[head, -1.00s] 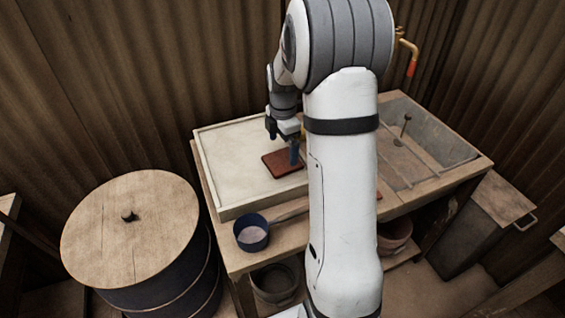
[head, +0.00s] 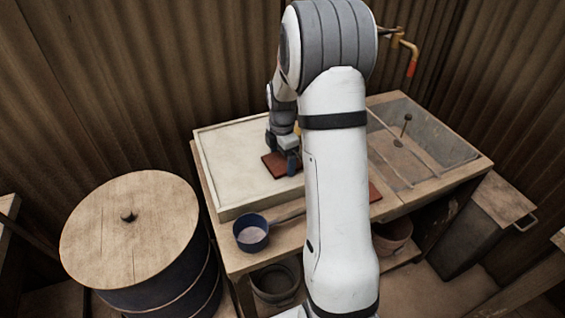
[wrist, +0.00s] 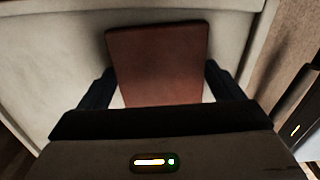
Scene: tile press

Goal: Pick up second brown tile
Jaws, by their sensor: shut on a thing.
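A reddish-brown tile (head: 273,165) lies on the pale board (head: 225,165) in the head view, partly hidden by my gripper (head: 282,162). In the wrist view the tile (wrist: 160,62) sits between the two dark fingers of my gripper (wrist: 162,92), one on each side. My gripper is shut on this tile, low at the board. Another reddish-brown piece (head: 374,193) shows just right of my arm on the bench, mostly hidden behind the arm.
A blue pot (head: 251,233) with a long handle stands at the bench's front edge. A lidded drum (head: 130,225) stands at left. A sunken basin (head: 425,140) with thin rods is at right. The board's left part is clear.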

